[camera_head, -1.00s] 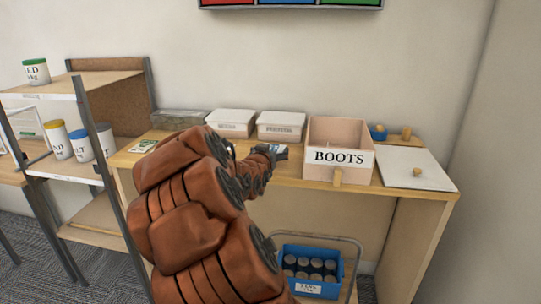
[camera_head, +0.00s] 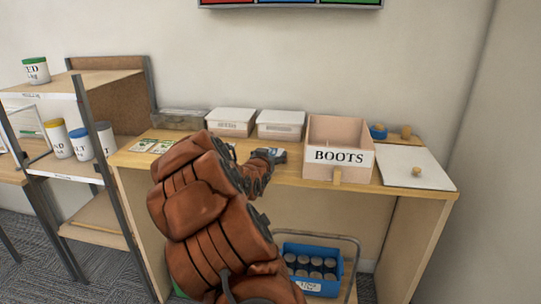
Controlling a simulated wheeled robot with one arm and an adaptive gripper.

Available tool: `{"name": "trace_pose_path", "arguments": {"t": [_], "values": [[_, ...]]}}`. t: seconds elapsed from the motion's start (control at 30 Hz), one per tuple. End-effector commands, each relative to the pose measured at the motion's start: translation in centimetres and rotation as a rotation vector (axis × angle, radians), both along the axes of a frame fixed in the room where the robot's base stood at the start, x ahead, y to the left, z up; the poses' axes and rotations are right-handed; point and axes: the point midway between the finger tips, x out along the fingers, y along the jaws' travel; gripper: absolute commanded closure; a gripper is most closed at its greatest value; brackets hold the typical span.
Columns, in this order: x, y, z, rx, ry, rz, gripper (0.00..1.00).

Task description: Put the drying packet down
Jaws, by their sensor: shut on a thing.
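I cannot tell whether the packet touches the desk top (camera_head: 300,176). My orange-sleeved arm covers part of the desk to the left of the gripper.
Two lidded white boxes (camera_head: 230,122) (camera_head: 281,124) and a clear box (camera_head: 180,119) stand along the wall. Green-and-white packets (camera_head: 143,146) lie at the desk's left. A white board with a knob (camera_head: 414,168) lies at right. A blue crate of jars (camera_head: 312,268) is below.

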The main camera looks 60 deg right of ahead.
Motion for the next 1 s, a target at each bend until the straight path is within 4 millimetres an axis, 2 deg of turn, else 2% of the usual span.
{"name": "trace_pose_path", "arguments": {"t": [0.17, 0.2, 0.33, 0.77, 1.0], "values": [[0.0, 0.0, -0.4, 0.001, 0.000, 0.000, 0.51], [0.0, 0.0, -0.3, 0.001, 0.000, 0.000, 0.13], [0.0, 0.0, -0.3, 0.001, 0.000, 0.000, 0.00], [0.0, 0.1, 0.1, -0.001, 0.001, 0.001, 0.00], [-0.7, 2.8, 0.3, 0.002, 0.001, 0.002, 0.00]]}}
